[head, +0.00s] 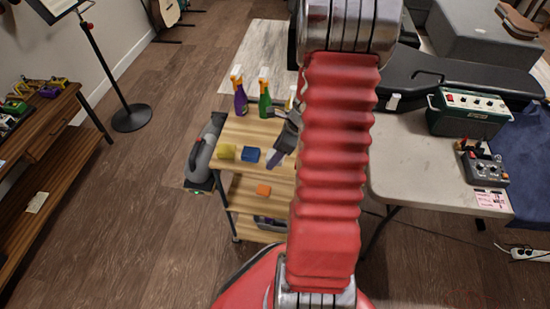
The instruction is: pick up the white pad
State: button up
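My gripper (277,155) is over the right part of the small wooden cart's top (240,127). It points down and left, and my red arm hides part of it. A pale grey-lavender shape shows at its tip; I cannot tell whether this is a finger or something held. I cannot make out a white pad for certain. A yellow pad (227,152) and a blue pad (250,155) lie on the cart top, left of my gripper. An orange pad (264,190) lies on the shelf below. My arm hides the cart's right side.
Spray bottles, one purple (240,97) and one green (265,100), stand at the cart's back. A grey handheld device (203,150) hangs at its left side. A pale table (420,165) on the right holds a green amplifier (468,113).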

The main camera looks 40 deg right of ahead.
jog(key=shift+c, duration=0.4)
jog(key=c, duration=1)
jog(key=shift+r, duration=0.15)
jog(key=shift+c, duration=0.2)
notch_tip(320, 180, up, 10)
